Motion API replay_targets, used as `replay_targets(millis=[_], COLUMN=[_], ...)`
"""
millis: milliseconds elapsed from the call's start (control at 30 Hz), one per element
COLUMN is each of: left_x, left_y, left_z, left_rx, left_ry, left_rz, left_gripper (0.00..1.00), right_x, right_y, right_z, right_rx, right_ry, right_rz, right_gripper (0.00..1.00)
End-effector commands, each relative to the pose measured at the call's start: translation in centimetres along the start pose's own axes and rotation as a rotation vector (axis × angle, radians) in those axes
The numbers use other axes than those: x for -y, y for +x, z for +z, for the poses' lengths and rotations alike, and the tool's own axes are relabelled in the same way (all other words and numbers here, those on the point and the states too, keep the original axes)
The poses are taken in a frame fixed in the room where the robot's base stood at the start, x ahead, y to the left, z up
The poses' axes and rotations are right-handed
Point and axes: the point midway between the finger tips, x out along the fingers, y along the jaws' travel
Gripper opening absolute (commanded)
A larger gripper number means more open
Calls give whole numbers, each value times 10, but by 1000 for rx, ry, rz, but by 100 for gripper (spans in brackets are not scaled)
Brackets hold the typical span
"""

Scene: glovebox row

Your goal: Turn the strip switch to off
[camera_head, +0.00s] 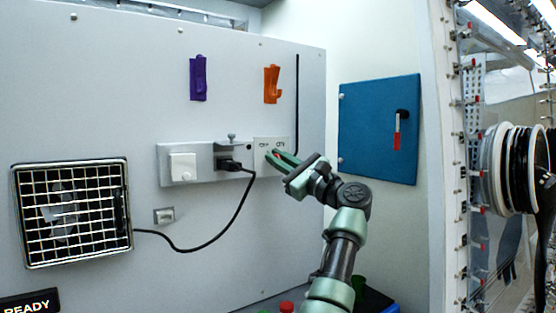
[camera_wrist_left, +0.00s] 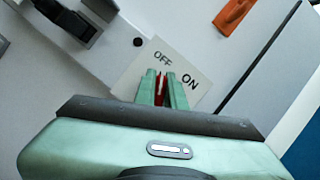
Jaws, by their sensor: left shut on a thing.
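The strip switch has a white label plate (camera_head: 259,142) marked OFF at left and ON at right, on the grey wall panel. In the left wrist view the plate (camera_wrist_left: 207,80) is tilted, and a red lever (camera_wrist_left: 160,90) shows between my fingers. My left gripper (camera_head: 273,156) reaches the plate from the lower right, and its fingertips (camera_wrist_left: 164,84) are shut on the red lever. The fingers hide most of the lever, so I cannot tell which mark it points to. My right gripper is not in view.
A grey power strip (camera_head: 205,162) with a black plug (camera_head: 229,164) sits left of the switch. Its cable (camera_head: 222,229) hangs to a caged fan (camera_head: 70,210). Purple (camera_head: 198,78) and orange (camera_head: 271,84) clips are above. A blue door (camera_head: 379,125) is at right.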

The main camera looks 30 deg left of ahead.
Motion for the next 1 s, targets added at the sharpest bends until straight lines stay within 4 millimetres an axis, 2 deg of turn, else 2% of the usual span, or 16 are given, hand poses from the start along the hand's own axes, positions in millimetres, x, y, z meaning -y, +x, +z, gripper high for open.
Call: replay_targets(millis=[400,433,500,1000], left_x=[0,0,0,0], left_y=[0,0,0,0], left_z=[0,0,0,0], left_rx=[0,0,0,0], left_ry=[-13,-12,-12,5], left_rz=[4,4,4,-2], left_gripper=[0,19,33,33], right_x=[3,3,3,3], right_y=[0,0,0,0], right_z=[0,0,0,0], right_rx=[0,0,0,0], right_ry=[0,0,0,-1], right_rz=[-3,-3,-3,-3], right_gripper=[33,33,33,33])
